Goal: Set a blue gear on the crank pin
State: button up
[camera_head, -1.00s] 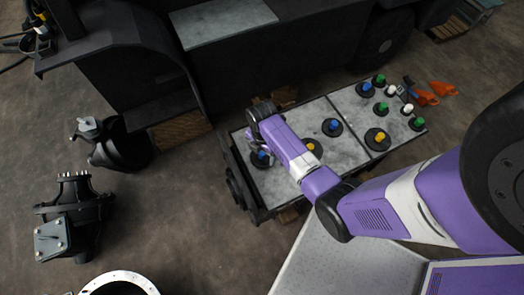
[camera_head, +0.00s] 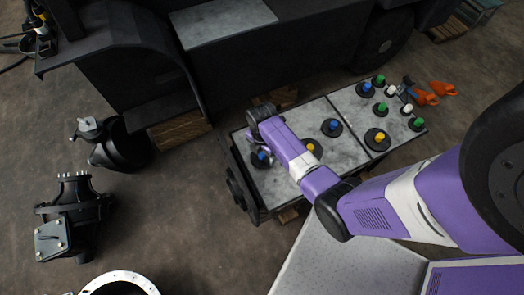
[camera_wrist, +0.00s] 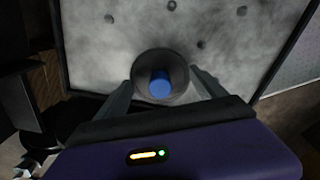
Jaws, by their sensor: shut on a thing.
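In the wrist view my gripper (camera_wrist: 163,92) has its two fingers closed on the sides of a dark round gear with a blue hub (camera_wrist: 160,84). This blue gear (camera_head: 260,158) also shows at the left end of the grey table top (camera_head: 275,184) in the head view, under my arm's end. I cannot tell whether it touches the plate. Another blue gear (camera_head: 332,127) sits near the table's middle, and a third (camera_head: 366,89) at its far right part. The crank pin cannot be made out; several small dark spots mark the plate in the wrist view.
A yellow-hubbed gear (camera_head: 311,147) sits beside my forearm, and a larger one (camera_head: 377,137) farther right. Several green- and white-hubbed gears crowd the table's right end. Orange-handled tools (camera_head: 427,97) lie beyond them. The dark forklift body (camera_head: 280,65) stands behind the table.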

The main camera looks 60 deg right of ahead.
jog(key=shift+f+b, duration=0.4)
jog(key=shift+f, duration=0.3)
jog(key=o, duration=1.2)
notch_tip(320, 180, up, 8)
jog(key=shift+p, duration=0.75)
